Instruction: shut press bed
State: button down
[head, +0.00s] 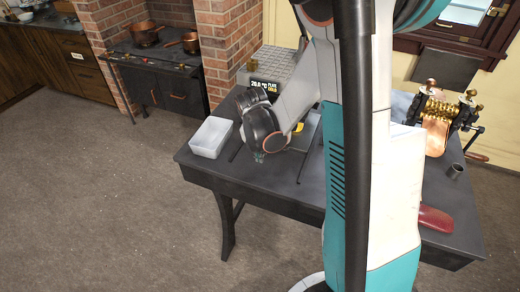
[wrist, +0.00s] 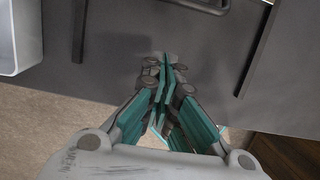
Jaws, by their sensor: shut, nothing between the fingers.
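My gripper (wrist: 167,68) is shut and empty, its teal-lined fingers together near the front edge of the dark table. In the head view, my gripper (head: 260,157) is partly hidden by my wrist. A grey loop like a handle (wrist: 196,6) shows at the top edge of the wrist view, beyond the fingertips and apart from them. Two dark rail-like bars (wrist: 79,30) (wrist: 258,50) lie either side of it. I cannot tell for sure which part is the press bed; my arm hides much of the table's middle in the head view.
A white open bin (head: 211,137) stands on the left of the dark table (head: 195,167). A grey block with a label (head: 264,88) is behind my wrist. Floor at left is clear.

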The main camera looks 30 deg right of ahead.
jog(key=b+x, duration=0.1)
jog(key=x, duration=0.3)
jog(key=shift+w+d+r+b, duration=0.1)
jog(key=shift+w+d+b, duration=0.2)
jog(key=shift+w+d, duration=0.25)
jog(key=shift+w+d+r+b, duration=0.1)
jog(key=shift+w+d+b, duration=0.2)
jog(key=shift+d, duration=0.3)
jog(key=shift+w+d+r, duration=0.2)
jog(key=shift+w+d, duration=0.15)
jog(key=w+d, duration=0.4)
jog(key=d, duration=0.1)
jog(key=shift+w+d, duration=0.2)
jog(key=shift+d, duration=0.1)
